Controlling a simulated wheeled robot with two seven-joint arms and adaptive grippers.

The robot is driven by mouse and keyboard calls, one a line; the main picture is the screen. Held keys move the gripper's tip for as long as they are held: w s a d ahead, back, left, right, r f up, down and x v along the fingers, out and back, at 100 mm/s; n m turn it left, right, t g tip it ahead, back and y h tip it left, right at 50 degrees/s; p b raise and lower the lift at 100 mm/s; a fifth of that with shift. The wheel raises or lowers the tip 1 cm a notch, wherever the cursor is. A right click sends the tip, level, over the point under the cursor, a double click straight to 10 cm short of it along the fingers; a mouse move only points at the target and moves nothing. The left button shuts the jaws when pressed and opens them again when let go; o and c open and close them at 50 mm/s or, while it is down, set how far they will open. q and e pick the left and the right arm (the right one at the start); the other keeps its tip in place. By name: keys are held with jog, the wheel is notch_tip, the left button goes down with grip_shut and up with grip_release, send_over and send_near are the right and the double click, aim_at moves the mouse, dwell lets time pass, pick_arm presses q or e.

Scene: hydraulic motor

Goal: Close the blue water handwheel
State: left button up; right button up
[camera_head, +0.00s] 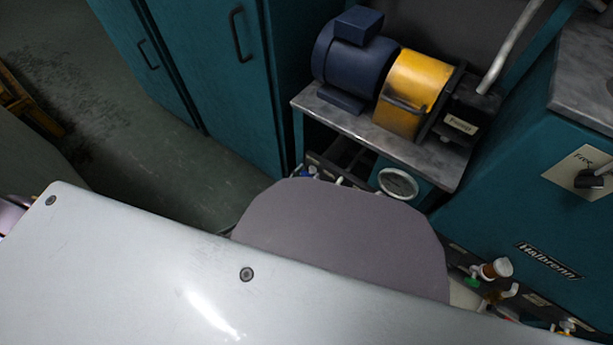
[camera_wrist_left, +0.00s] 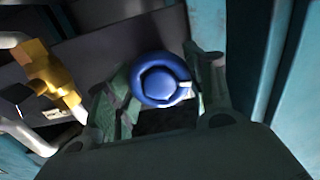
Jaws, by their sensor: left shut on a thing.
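The blue water handwheel (camera_wrist_left: 160,78) is a round blue knob with a raised centre in the left wrist view. My left gripper (camera_wrist_left: 163,92) is shut on it, with one dark greenish finger on each side of the wheel. The valve body behind the wheel is mostly hidden by the wheel and fingers. In the head view my own large pale arm parts cover the lower area, so the left gripper and the handwheel cannot be made out there. My right gripper is in neither view.
A brass valve fitting (camera_wrist_left: 48,78) with pale pipes lies left of the wheel. A dark blue motor (camera_head: 345,58) and yellow housing (camera_head: 413,85) stand on a grey shelf above a round gauge (camera_head: 397,183). Teal cabinets (camera_head: 195,60) stand left; open floor (camera_head: 60,60) lies beyond.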

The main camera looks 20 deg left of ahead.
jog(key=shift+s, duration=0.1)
pick_arm(q)
jog(key=shift+m+p, duration=0.5)
jog(key=shift+m, duration=0.2)
jog(key=m+p, duration=0.1)
jog(key=m, duration=0.3)
jog(key=shift+p, duration=0.4)
jog(key=m+p, duration=0.1)
jog(key=m, duration=0.4)
jog(key=shift+d+m, duration=0.1)
jog(key=shift+m, duration=0.2)
jog(key=m, duration=0.5)
jog(key=shift+f, duration=0.1)
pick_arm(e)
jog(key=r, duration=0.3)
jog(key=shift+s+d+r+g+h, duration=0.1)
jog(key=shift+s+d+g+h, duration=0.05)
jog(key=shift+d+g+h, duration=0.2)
pick_arm(q)
jog(key=shift+s, duration=0.1)
jog(key=o, duration=1.1)
jog(key=shift+c, duration=0.2)
jog(key=shift+s, duration=0.1)
